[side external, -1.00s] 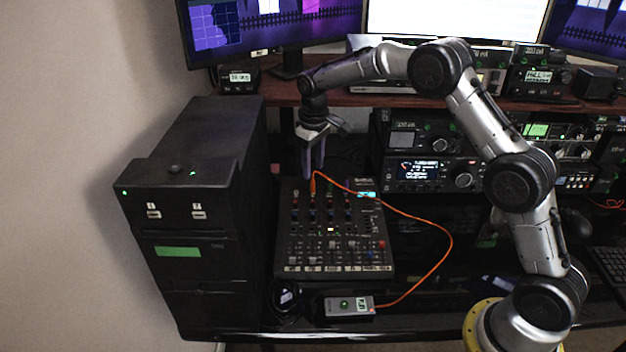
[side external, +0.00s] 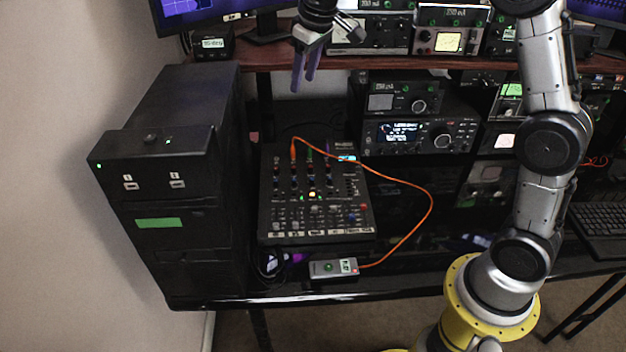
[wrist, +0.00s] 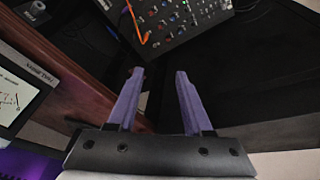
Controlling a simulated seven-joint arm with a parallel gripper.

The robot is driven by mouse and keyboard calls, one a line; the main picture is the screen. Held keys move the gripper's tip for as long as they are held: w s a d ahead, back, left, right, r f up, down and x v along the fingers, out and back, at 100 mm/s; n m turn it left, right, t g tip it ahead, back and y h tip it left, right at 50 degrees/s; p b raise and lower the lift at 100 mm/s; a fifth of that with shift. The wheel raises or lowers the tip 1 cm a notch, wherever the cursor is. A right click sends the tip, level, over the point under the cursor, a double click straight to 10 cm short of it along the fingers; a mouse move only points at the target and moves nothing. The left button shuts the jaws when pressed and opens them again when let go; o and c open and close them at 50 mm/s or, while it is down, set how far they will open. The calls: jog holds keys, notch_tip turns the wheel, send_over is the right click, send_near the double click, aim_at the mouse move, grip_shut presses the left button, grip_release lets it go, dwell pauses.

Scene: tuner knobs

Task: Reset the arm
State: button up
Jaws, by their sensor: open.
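My gripper (side external: 303,78) hangs with its purple fingers pointing down, high in the side external view, in front of the wooden shelf and above the mixer. Its fingers also show in the wrist view (wrist: 158,72), apart with nothing between them. The black mixer (side external: 335,222) lies on the desk well below, with rows of knobs and an orange cable (side external: 425,192) plugged in near its top left. In the wrist view the mixer (wrist: 190,25) shows at the top, beyond the fingertips.
A black tower case (side external: 160,255) stands left of the mixer. A small grey box (side external: 333,268) lies in front of it, joined to the orange cable. Radios (side external: 420,135) stand at the back right, below the wooden shelf (side external: 375,62). The air around my gripper's fingers is clear.

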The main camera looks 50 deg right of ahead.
jog(key=s+a+r+t, duration=0.1)
jog(key=s+r, duration=0.2)
jog(key=s, duration=0.6)
jog(key=s+a+r+t, duration=0.1)
jog(key=s+r, duration=0.3)
jog(key=s, duration=0.4)
jog(key=s+a+f+m, duration=0.1)
jog(key=s+f, duration=0.9)
jog(key=s, duration=0.5)
jog(key=shift+s+a+f+y, duration=0.15)
jog(key=shift+s+f+y, duration=0.15)
jog(key=shift+y, duration=0.1)
